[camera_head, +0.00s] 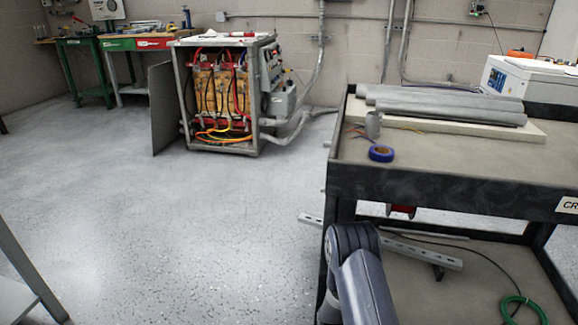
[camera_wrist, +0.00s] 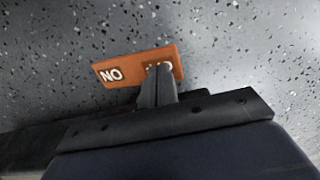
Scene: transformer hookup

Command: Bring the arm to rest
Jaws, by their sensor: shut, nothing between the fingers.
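My gripper (camera_wrist: 160,72) shows in the wrist view with its fingers together and nothing between them. Behind the fingertips is an orange plate (camera_wrist: 132,67) with white lettering that reads "NO"; a second word is partly covered by the fingers. Speckled grey floor fills the rest of that background, and I cannot tell how far the plate is from the fingers. In the head view, part of my arm stands at the lower middle, in front of the cart. My gripper is out of sight there.
A dark cart (camera_head: 440,190) stands at the right, with grey pipes (camera_head: 440,103), blue tape (camera_head: 381,153) and a white box (camera_head: 530,80) on top. An open transformer cabinet (camera_head: 222,95) stands at the back. A green workbench (camera_head: 85,60) is at the far left. The floor at left centre is clear.

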